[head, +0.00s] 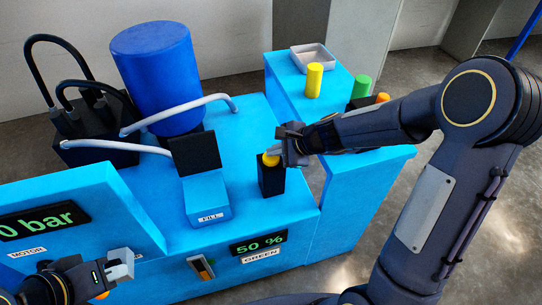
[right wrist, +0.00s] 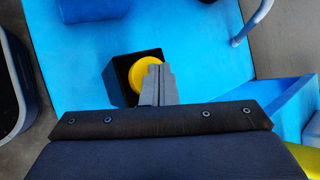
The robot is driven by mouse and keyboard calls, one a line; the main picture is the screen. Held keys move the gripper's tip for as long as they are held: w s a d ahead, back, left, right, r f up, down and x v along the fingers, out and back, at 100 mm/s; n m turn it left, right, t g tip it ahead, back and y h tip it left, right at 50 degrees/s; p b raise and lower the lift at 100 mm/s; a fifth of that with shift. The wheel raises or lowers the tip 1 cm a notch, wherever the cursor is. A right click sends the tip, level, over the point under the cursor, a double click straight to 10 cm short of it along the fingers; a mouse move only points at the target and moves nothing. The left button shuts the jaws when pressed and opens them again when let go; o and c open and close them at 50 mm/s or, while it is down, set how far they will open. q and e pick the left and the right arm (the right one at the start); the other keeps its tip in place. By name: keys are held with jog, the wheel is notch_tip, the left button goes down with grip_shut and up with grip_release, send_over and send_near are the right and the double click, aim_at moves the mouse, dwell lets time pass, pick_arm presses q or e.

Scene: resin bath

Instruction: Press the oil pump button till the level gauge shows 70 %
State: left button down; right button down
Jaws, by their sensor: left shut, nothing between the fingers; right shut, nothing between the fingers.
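A round yellow button (head: 270,160) sits on top of a black box (head: 271,182) on the blue bench. The fingertips of my right gripper (head: 281,150) are shut and empty at the button. In the right wrist view the fingers (right wrist: 160,82) overlap the right part of the yellow button (right wrist: 137,72); I cannot tell whether they press it. The level gauge (head: 258,243) on the bench front reads 50 % in green digits. My left gripper (head: 122,263) is shut and empty in front of the bench's left panel.
A blue drum (head: 158,80) with pale hoses stands at the back. A pressure display (head: 45,221) ends in "0 bar". Yellow and green cylinders (head: 314,80) and a tray (head: 313,57) stand on the right-hand bench.

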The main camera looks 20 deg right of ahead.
aim_at(275, 158)
jog(key=shift+f+b, duration=0.55)
jog(key=shift+f, duration=0.1)
jog(key=shift+r, duration=0.15)
dwell(0.5)
jog(key=shift+r+p, duration=1.2)
jog(key=shift+p, duration=0.05)
jog(key=shift+r, duration=0.1)
notch_tip(275, 158, up, 5)
jog(key=p, duration=0.4)
jog(key=shift+p, duration=0.4)
dwell(1.6)
